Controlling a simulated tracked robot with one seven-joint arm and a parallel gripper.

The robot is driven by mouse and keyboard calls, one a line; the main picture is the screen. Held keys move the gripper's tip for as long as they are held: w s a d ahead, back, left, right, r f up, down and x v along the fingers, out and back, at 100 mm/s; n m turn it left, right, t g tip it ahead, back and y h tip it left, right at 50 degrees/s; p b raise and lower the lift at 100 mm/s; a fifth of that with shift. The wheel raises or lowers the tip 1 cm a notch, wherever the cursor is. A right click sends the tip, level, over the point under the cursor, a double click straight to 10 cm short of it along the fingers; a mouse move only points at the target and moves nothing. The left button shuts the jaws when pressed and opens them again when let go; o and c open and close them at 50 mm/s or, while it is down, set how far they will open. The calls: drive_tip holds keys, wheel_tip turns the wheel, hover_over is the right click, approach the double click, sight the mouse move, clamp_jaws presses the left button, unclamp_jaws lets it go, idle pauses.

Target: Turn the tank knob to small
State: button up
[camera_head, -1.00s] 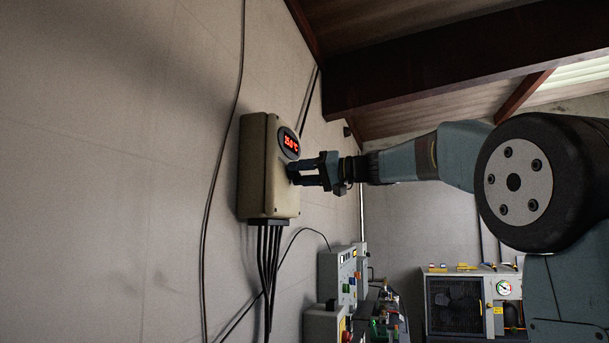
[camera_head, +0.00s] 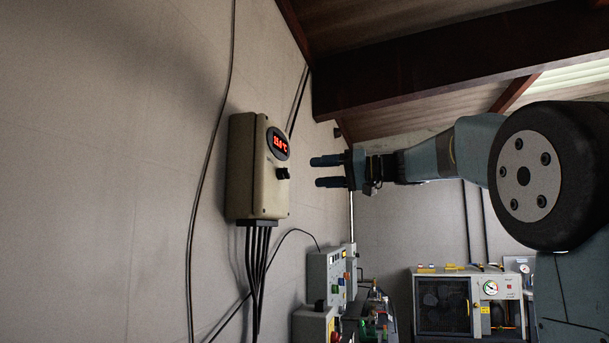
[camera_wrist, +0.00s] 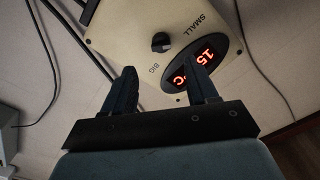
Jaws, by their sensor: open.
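The beige tank control box (camera_head: 243,170) hangs on the wall, with a small black knob (camera_head: 282,173) on its face below a red-lit temperature display (camera_head: 278,143). The wrist view shows the knob (camera_wrist: 160,41) between the printed words SMALL (camera_wrist: 199,23) and BIG (camera_wrist: 153,69). I cannot clearly tell where the knob points. The display (camera_wrist: 203,63) there shows "15" and a C. My gripper (camera_head: 316,172) is open and empty, right of the knob at about its height, with a clear gap between. In the wrist view my gripper's fingers (camera_wrist: 167,66) stand apart below the knob.
Several black cables (camera_head: 258,260) run down from the box, and a loose cable (camera_head: 211,160) hangs along the wall to its left. Control panels (camera_head: 328,280) stand below right, and a grey machine with a gauge (camera_head: 470,305) stands further back. The air around my gripper is free.

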drive_tip(key=shift+v, duration=2.5)
drive_tip(key=shift+s, duration=0.1)
drive_tip(key=s+d+f+m+h, duration=0.2)
drive_tip(key=s+f+h, duration=0.3)
drive_tip(key=s+f, duration=0.4)
drive_tip(key=s+d+f+m+h, duration=0.2)
drive_tip(key=s+d+f+h, duration=0.2)
drive_tip(key=s+f, duration=0.6)
drive_tip(key=s+d+f+m+h, duration=0.2)
drive_tip(key=s+f+h, duration=0.6)
drive_tip(key=f, duration=1.5)
drive_tip(key=shift+s+d+g, duration=0.3)
drive_tip(key=shift+s+d, duration=0.15)
drive_tip(key=shift+s, duration=0.7)
drive_tip(key=c, duration=0.3)
drive_tip(key=shift+a, duration=0.1)
